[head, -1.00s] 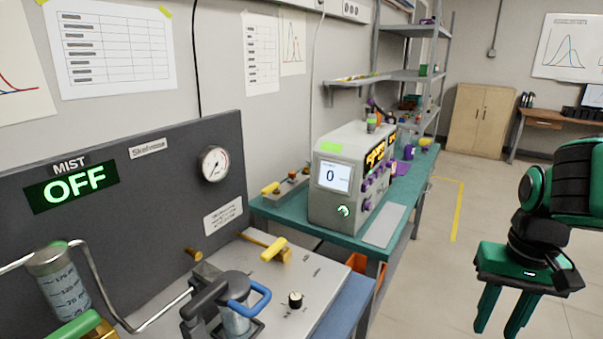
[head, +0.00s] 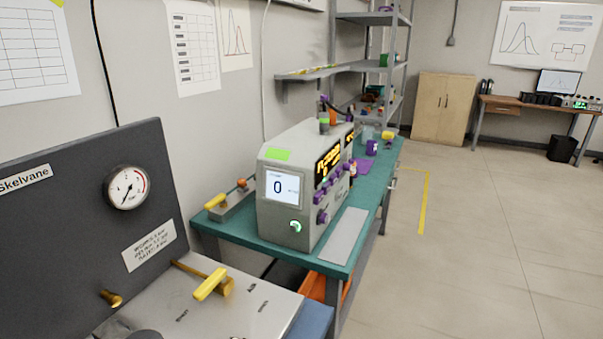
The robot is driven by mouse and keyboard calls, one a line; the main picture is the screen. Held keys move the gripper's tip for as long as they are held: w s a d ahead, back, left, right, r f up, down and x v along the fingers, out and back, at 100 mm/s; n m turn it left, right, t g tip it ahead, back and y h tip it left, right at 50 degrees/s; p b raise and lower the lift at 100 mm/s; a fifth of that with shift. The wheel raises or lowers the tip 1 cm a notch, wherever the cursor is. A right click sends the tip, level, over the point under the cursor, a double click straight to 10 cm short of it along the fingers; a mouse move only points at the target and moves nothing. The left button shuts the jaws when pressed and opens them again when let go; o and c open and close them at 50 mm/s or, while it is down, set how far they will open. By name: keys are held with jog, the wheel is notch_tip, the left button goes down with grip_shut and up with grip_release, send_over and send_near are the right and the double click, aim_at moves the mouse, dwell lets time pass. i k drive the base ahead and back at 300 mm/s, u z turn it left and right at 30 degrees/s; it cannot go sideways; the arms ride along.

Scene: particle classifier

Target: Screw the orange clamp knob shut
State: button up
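I cannot make out for certain which part is the orange clamp knob. A small orange knob-like part (head: 242,184) sits on a low grey fixture (head: 233,203) at the near left end of the teal bench, beside a yellow handle (head: 215,201). Another small orange part (head: 333,117) shows behind the grey instrument (head: 305,185), too small to tell. My gripper is out of view.
The instrument stands on the teal bench (head: 215,230) with its screen reading 0. A panel with a gauge (head: 127,188) and a steel worktop with a yellow lever (head: 211,283) are at near left. The floor at right (head: 480,240) is clear.

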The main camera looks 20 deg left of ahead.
aim_at(242, 183)
jog(key=z, duration=1.05)
jog(key=i, duration=2.5)
jog(key=u, duration=3.1)
jog(key=i, duration=0.3)
jog(key=u, duration=0.35)
